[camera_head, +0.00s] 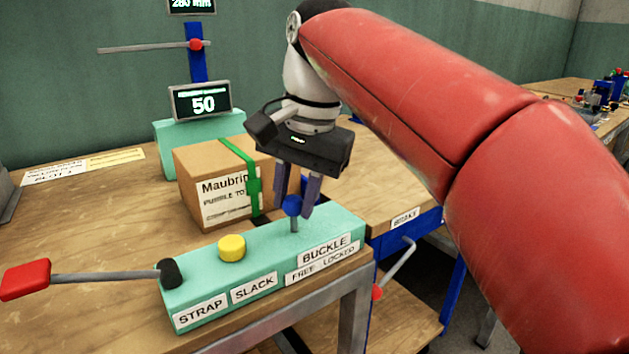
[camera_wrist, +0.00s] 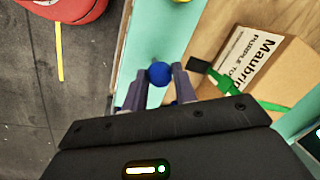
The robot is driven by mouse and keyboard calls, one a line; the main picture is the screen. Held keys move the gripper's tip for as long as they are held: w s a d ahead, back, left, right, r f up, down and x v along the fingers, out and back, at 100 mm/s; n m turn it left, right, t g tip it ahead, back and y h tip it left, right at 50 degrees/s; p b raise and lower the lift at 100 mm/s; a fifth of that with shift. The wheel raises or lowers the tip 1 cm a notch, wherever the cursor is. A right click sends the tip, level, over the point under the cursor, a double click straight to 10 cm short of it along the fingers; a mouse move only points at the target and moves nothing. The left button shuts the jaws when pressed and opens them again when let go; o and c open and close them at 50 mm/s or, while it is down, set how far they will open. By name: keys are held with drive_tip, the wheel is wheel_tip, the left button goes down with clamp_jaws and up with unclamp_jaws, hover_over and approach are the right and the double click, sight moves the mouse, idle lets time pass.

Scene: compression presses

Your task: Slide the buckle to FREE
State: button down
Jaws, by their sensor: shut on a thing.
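The buckle is a short post with a blue ball knob (camera_head: 292,206), standing on top of the mint-green control box (camera_head: 268,236). The knob also shows in the wrist view (camera_wrist: 159,72). The box front carries a BUCKLE label (camera_head: 325,248) above a FREE and LOCKED label (camera_head: 321,265). My gripper (camera_head: 297,208) points down over the box, with its fingers on either side of the knob, shut on it. In the wrist view, the gripper (camera_wrist: 159,88) has the knob between its fingertips. The knob stands near the two words; I cannot tell exactly which it lines up with.
A cardboard box (camera_head: 208,180) with a green strap (camera_head: 251,180) stands close behind the control box. A yellow button (camera_head: 232,247) and a red-handled lever (camera_head: 25,279) are to the left. A display (camera_head: 202,102) reads 50. A blue crank stand (camera_head: 400,232) is to the right.

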sight(300, 205)
drive_tip(key=shift+s+a, duration=0.15)
drive_tip(key=shift+a, duration=0.2)
drive_tip(key=c, duration=1.1)
unclamp_jaws()
drive_tip(key=r, duration=0.2)
drive_tip(key=d+r+p, duration=0.1)
drive_tip(key=r, duration=0.2)
drive_tip(key=r+p, duration=0.1)
drive_tip(key=r, duration=0.1)
drive_tip(key=shift+s+d+r, duration=0.15)
drive_tip(key=shift+s+r, duration=0.2)
